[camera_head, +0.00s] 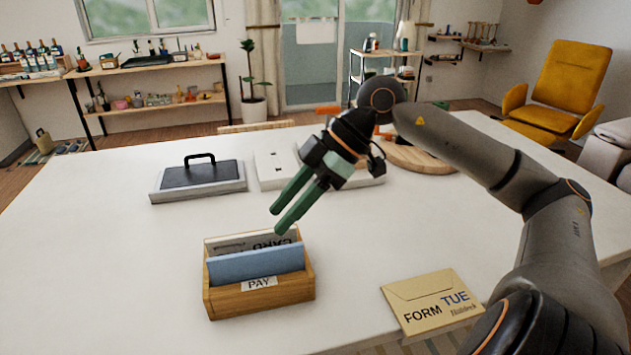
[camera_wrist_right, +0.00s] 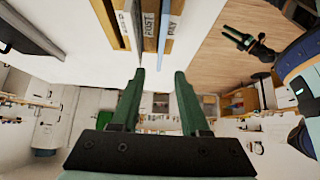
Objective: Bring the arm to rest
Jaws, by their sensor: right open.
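My right gripper (camera_head: 280,221) reaches in from the right. Its two green fingers are apart with nothing between them, and they point down and left near the back right of a wooden letter holder (camera_head: 262,296). The open fingers also show in the right wrist view (camera_wrist_right: 159,77), with the holder's slats (camera_wrist_right: 166,25) beyond them. The holder has a blue envelope (camera_head: 256,265) and a printed card behind it, and a PAY label. Another green-fingered gripper, apparently my left one (camera_wrist_right: 240,38), shows small over the floor in the right wrist view; its opening is unclear.
A tan envelope (camera_head: 434,301) marked FORM TUE lies on the white table (camera_head: 110,270) at right. A dark-topped tray with a handle (camera_head: 201,176), a white panel (camera_head: 272,168) and a round wooden board (camera_head: 425,157) are farther back. The left front is clear.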

